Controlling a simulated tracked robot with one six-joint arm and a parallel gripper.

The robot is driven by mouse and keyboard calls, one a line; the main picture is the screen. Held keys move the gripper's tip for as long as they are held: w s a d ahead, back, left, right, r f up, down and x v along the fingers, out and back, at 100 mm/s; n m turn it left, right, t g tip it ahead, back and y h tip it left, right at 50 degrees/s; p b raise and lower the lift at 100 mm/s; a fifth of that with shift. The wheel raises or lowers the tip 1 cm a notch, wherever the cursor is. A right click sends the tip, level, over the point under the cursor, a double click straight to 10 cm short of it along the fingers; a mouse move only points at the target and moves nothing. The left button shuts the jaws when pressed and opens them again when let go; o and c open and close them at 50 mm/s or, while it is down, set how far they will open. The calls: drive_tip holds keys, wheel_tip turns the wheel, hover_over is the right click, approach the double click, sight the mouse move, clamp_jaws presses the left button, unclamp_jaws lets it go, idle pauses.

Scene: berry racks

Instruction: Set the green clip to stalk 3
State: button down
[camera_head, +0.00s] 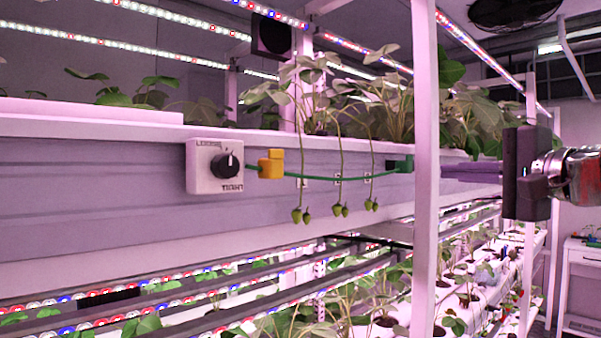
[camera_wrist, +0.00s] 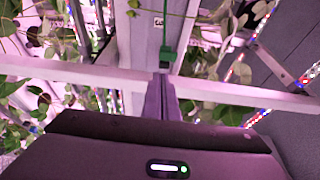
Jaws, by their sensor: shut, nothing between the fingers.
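The green clip (camera_head: 401,166) is a dark green block on a green line along the front of the upper trough, right of stalk 3 (camera_head: 372,150). Stalk 3 hangs over the edge with small green berries at its end. Its number tag (camera_head: 367,177) is behind it; the tag also reads 3 in the wrist view (camera_wrist: 158,21). My gripper (camera_head: 446,171) is shut and empty, its purple fingers pointing left at the clip from behind the white post. In the wrist view the clip (camera_wrist: 168,54) is just beyond my fingertips (camera_wrist: 161,77); contact is unclear.
A dial box (camera_head: 214,166) marked with "TIGHT" and a yellow block (camera_head: 271,164) are at the line's left. Stalks 1 (camera_head: 297,130) and 2 (camera_head: 340,140) hang left of stalk 3. A white post (camera_head: 425,200) stands in front. Planted racks lie below.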

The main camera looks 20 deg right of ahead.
sight(404, 167)
drive_tip(key=shift+w, duration=3.8)
drive_tip(key=shift+s, duration=0.1)
